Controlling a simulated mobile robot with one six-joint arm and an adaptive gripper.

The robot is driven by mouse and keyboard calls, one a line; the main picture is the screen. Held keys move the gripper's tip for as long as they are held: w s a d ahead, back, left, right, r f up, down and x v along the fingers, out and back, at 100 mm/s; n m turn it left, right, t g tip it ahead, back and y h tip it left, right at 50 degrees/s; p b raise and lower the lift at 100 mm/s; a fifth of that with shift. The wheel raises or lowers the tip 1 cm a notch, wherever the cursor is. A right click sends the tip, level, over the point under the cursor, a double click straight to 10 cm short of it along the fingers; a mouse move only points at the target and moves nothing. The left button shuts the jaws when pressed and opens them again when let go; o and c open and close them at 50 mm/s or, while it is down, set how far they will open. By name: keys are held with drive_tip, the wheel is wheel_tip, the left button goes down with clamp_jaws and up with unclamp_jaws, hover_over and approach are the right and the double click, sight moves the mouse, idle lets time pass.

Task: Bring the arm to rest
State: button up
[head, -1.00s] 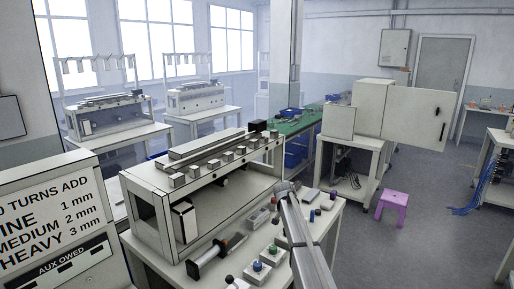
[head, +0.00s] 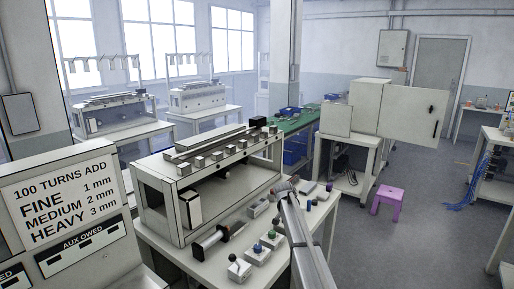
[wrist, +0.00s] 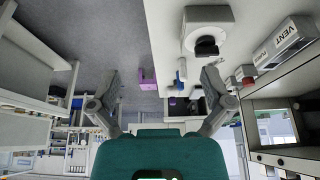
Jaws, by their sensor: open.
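In the head view my arm (head: 308,245) rises from the bottom edge, right of the middle. It reaches over the right part of the white workbench, and its far end is near a machine on the bench. My gripper is not clearly visible there. In the wrist view my gripper (wrist: 160,98) shows two grey fingers spread wide on either side of a green body. No object is between the fingertips, and the gripper is open and empty. Whether any part of the arm touches the bench cannot be told.
A long machine (head: 160,192) stands on the bench, with small knobbed boxes (head: 258,254) in front. A sign panel (head: 70,205) is at left. A purple stool (head: 387,202) stands on open floor to the right, near a white cabinet (head: 412,115). The wrist view shows a labelled VENT box (wrist: 285,42).

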drive_tip(key=s+f+n+g+y+b, duration=0.1)
drive_tip(key=s+f+n+b, duration=0.1)
drive_tip(key=s, duration=1.3)
drive_tip(key=s+d+f+n+g+b, duration=0.1)
drive_tip(key=s+f+n, duration=0.1)
drive_tip(key=s, duration=1.3)
drive_tip(key=s+d+f+n+g+y+b, duration=0.1)
drive_tip(key=s+f+n+b, duration=0.1)
drive_tip(key=s, duration=1.3)
drive_tip(key=shift+f+n+g+y+b, duration=0.3)
drive_tip(key=shift+f+n, duration=0.3)
